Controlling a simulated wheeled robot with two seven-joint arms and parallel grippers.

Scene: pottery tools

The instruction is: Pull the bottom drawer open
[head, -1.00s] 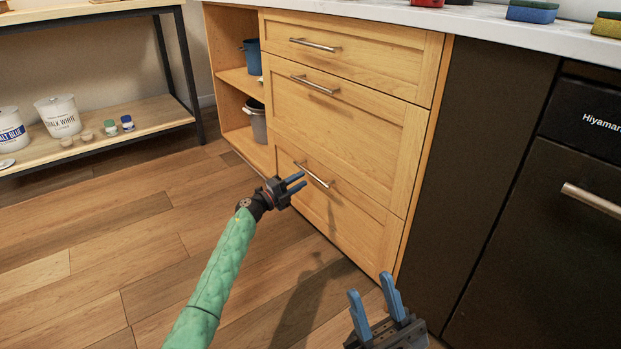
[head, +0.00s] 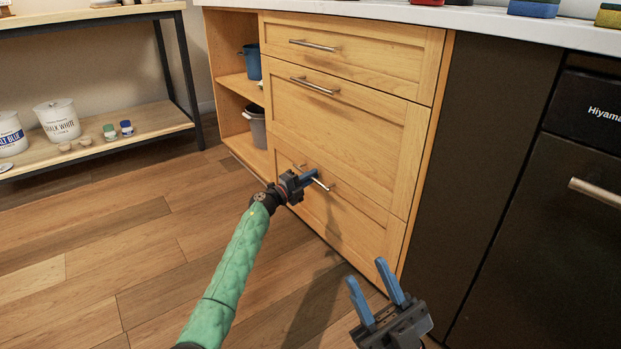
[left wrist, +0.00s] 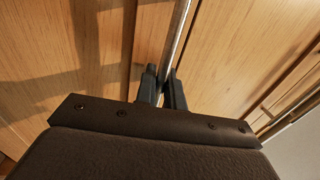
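The bottom drawer (head: 345,222) is the lowest wooden front of the cabinet and looks closed, flush with the fronts above. Its slim metal bar handle (head: 321,184) is partly hidden by my left gripper (head: 312,176). In the left wrist view the handle (left wrist: 178,38) runs down between the two dark fingers of my left gripper (left wrist: 162,82). The fingers are close together with the bar in the narrow gap, so the gripper looks shut on it. My right gripper (head: 376,288) is open and empty, low in front of the cabinet.
The middle drawer (head: 345,130) and top drawer (head: 360,55) above are closed. Open cubbies at the left hold a blue bucket (head: 251,62) and a grey bucket (head: 256,126). A dark appliance (head: 540,230) stands at the right. The wooden floor (head: 130,230) in front is clear.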

